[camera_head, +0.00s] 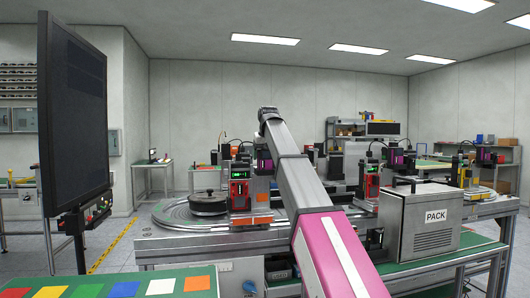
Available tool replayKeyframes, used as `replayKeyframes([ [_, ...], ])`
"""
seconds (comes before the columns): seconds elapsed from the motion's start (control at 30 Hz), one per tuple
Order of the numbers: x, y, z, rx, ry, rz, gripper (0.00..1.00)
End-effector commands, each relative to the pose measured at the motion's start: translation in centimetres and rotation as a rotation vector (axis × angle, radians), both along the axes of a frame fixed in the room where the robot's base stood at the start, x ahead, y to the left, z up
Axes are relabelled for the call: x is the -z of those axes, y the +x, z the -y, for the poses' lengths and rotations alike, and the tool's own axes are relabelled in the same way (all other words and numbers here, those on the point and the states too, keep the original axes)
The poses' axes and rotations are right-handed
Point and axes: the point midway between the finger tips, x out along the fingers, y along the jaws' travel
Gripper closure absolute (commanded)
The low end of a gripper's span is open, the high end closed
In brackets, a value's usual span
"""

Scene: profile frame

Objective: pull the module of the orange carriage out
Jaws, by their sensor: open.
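A carriage with an orange plate (262,221) stands on the round grey track, left of my arm. I cannot tell whether this unit is the module of the orange carriage. My arm rises from the bottom of the view, across the right edge of the carriage area, to a dark joint at the top. My gripper is not visible, so its place relative to the module cannot be seen.
A round black disc (208,203) lies on the track at left. A grey PACK box (419,220) stands right of my arm. A dark monitor (72,115) fills the left. A green board with colour squares (117,288) lies at front left. Floor shows at left.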

Motion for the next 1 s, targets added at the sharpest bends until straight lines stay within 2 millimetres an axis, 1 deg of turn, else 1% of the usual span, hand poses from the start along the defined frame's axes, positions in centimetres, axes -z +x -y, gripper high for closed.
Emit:
replayKeyframes([
  [0.2,0.0,0.0,0.0,0.0,0.0,0.0,0.23],
  [0.23,0.0,0.0,0.0,0.0,0.0,0.0,0.3],
  [0.27,0.0,0.0,0.0,0.0,0.0,0.0,0.4],
  [0.3,0.0,0.0,0.0,0.0,0.0,0.0,0.53],
  [0.33,0.0,0.0,0.0,0.0,0.0,0.0,0.62],
  [0.37,0.0,0.0,0.0,0.0,0.0,0.0,0.66],
  [0.57,-0.1,0.0,0.0,0.0,0.0,0.0,0.66],
  [1.0,-1.1,0.1,0.0,0.0,0.0,0.0,0.66],
])
